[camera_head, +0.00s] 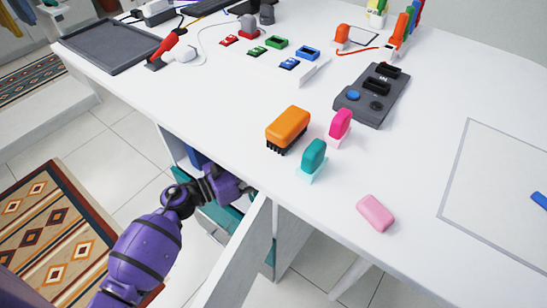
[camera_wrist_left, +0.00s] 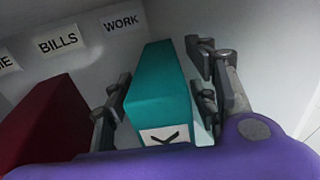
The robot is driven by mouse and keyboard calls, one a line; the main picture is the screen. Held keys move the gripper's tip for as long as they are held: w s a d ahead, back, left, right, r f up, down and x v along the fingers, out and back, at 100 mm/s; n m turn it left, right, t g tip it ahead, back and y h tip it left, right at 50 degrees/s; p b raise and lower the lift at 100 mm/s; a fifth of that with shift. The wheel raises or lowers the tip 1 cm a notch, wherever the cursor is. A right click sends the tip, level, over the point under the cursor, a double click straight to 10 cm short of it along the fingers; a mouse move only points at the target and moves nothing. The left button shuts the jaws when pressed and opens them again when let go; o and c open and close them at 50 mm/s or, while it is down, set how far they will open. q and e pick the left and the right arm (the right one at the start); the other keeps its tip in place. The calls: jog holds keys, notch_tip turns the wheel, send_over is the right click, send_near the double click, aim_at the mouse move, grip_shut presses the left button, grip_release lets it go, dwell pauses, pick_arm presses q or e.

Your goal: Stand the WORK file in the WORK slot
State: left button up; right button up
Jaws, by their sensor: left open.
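In the left wrist view, a teal file (camera_wrist_left: 158,85) stands in front of the camera, its spine label partly hidden, with a letter K showing. The fingers of my left gripper (camera_wrist_left: 160,95) are on either side of it, open; I cannot tell whether either touches it. The WORK label (camera_wrist_left: 121,23) is on the back wall, just left of the teal file's top. In the head view my left gripper (camera_head: 240,190) reaches below the desk edge into the open cabinet; its fingertips are hard to see. My right gripper is not in view.
A dark red file (camera_wrist_left: 42,118) stands left of the teal one, below the BILLS label (camera_wrist_left: 58,40). An open white panel (camera_head: 238,255) stands beside my arm. The desk (camera_head: 225,110) above holds a stapler-like orange brush (camera_head: 288,125), erasers and a grey device (camera_head: 372,95).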

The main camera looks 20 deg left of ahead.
pick_arm(q)
jog(key=b+v, duration=0.1)
jog(key=v, duration=0.8)
jog(key=shift+s+a, duration=0.25)
